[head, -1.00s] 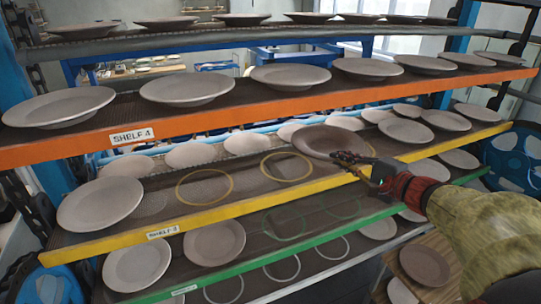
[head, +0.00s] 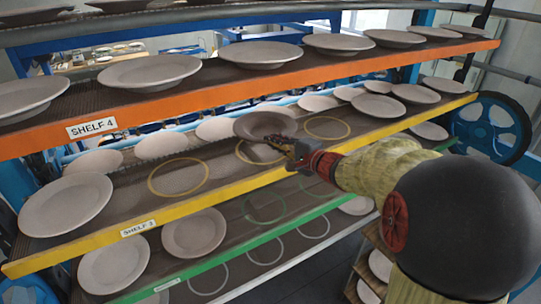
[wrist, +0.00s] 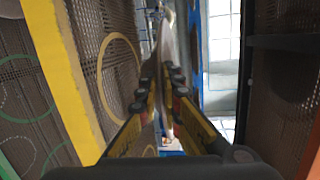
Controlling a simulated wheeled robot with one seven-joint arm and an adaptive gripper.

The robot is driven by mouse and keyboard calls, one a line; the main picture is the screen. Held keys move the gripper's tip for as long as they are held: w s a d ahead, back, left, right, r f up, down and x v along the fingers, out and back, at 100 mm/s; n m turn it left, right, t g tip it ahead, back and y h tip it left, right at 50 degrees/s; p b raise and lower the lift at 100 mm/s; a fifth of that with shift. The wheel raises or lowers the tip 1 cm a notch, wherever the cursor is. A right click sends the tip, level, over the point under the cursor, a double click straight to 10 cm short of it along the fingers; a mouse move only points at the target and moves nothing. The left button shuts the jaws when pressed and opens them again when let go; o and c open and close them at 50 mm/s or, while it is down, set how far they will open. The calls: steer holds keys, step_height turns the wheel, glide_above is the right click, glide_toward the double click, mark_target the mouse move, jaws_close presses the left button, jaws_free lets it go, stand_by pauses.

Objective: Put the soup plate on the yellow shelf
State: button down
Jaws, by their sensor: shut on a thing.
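The soup plate (head: 264,125) is brownish-grey and darker than most other plates. My gripper (head: 284,144) is shut on its near rim and holds it over the yellow shelf (head: 185,209), labelled SHELF 3. The plate is over or just behind the middle yellow ring (head: 243,153), which it and my gripper partly hide. Whether it touches the shelf I cannot tell. In the wrist view the plate (wrist: 167,40) shows edge-on between the fingers of my gripper (wrist: 165,80).
Yellow rings to the left (head: 178,177) and right (head: 327,127) are empty. Other plates stand on this shelf, including a large one (head: 66,204) at the left. The orange shelf (head: 220,98) with plates is above. The green-edged shelf (head: 215,260) is below.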

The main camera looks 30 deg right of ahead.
steer(key=shift+w+a+f, duration=0.15)
steer(key=shift+w+f, duration=0.15)
steer(key=shift+w, duration=0.1)
steer(key=shift+w+a+f, duration=0.2)
steer(key=shift+w+f, duration=0.05)
steer(key=shift+f, duration=0.25)
step_height(320, 180, down, 3)
steer(key=shift+w+f, duration=0.1)
steer(key=shift+w, duration=0.05)
steer(key=c, duration=2.4)
jaws_free()
steer(key=shift+f, duration=0.15)
steer(key=o, duration=0.4)
